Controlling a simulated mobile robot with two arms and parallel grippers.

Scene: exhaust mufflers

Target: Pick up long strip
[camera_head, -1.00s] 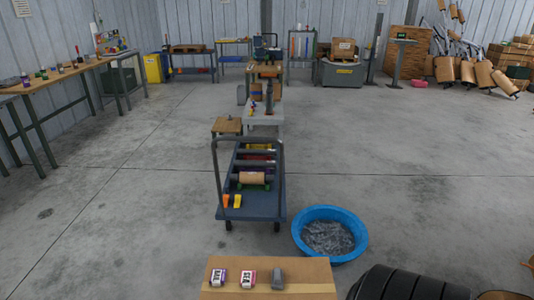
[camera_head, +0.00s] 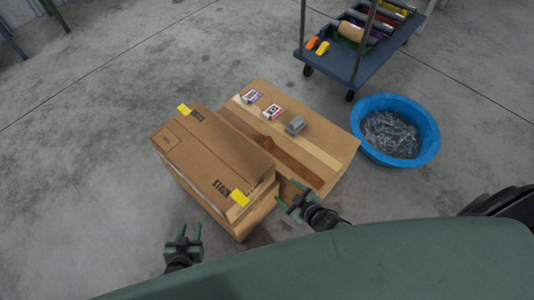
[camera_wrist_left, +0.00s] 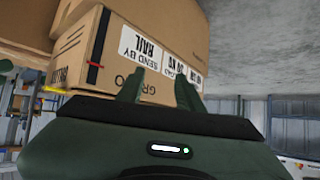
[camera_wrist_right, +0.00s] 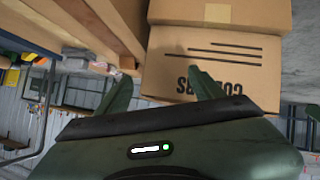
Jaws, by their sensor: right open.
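A dark brown long strip (camera_head: 300,165) appears to lie along the top of a cardboard box, beside the paler tape; I cannot tell for sure whether it is loose or part of the box. My right gripper (camera_head: 292,192) is open and empty near the front edge of that box; its fingers also show in the right wrist view (camera_wrist_right: 162,88), facing a box side. My left gripper (camera_head: 184,234) is open and empty in front of a taller carton (camera_head: 205,150); its fingers show in the left wrist view (camera_wrist_left: 158,88), in front of labelled cardboard.
Two small labelled packs, one purple (camera_head: 252,97) and one red (camera_head: 272,111), and a grey block (camera_head: 295,125) lie on the box. A blue tub (camera_head: 428,130) and a trolley (camera_head: 350,65) stand beyond. Floor at left is clear.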

